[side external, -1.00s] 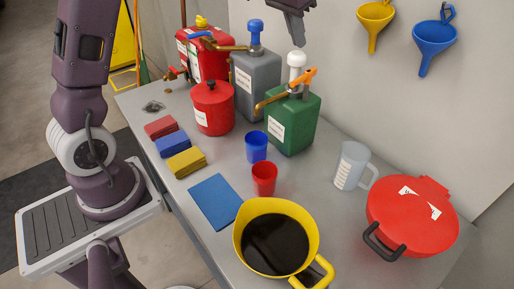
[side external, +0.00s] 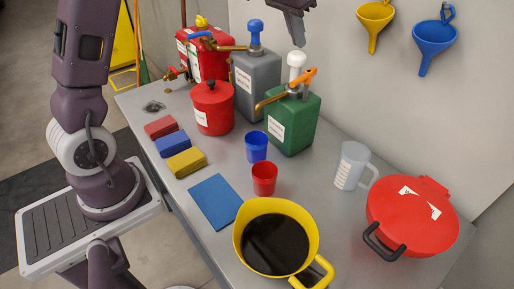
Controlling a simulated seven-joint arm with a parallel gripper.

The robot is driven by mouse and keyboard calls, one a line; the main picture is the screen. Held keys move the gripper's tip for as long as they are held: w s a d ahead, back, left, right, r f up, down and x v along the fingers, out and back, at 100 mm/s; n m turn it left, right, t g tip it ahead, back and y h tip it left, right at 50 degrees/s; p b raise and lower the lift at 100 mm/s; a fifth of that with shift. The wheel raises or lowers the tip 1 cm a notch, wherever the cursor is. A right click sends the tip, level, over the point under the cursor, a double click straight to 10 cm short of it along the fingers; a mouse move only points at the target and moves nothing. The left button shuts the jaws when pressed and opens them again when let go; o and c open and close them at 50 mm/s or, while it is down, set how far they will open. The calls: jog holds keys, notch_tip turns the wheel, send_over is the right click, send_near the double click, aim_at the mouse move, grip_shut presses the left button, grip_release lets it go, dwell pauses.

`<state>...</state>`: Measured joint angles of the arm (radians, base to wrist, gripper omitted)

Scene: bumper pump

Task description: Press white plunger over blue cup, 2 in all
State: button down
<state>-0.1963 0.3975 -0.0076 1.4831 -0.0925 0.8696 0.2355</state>
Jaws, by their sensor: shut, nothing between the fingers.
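The white plunger (side external: 297,60) tops the pump of a green canister (side external: 294,122) and stands raised. This pump's orange-brown spout (side external: 268,101) points left, and its tip is above the blue cup (side external: 257,146) in the picture. The blue cup stands upright on the bench; I cannot tell its contents. My gripper (side external: 298,42) comes down from the top edge, shut and empty, with its tips just above the white plunger. I cannot tell whether they touch it.
A red cup (side external: 264,178) stands before the blue cup. A grey canister with a blue plunger (side external: 255,38) and a red round container (side external: 213,107) stand left. A jug (side external: 351,166), a yellow pail (side external: 318,232) of dark liquid and a red lidded pot (side external: 411,216) stand right and front.

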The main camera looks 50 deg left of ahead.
aim_at(296, 53)
jog(key=shift+f, duration=2.2)
jog(key=shift+r, duration=2.2)
jog(key=shift+f, duration=0.1)
jog(key=shift+f, duration=2.05)
jog(key=shift+r, duration=2.15)
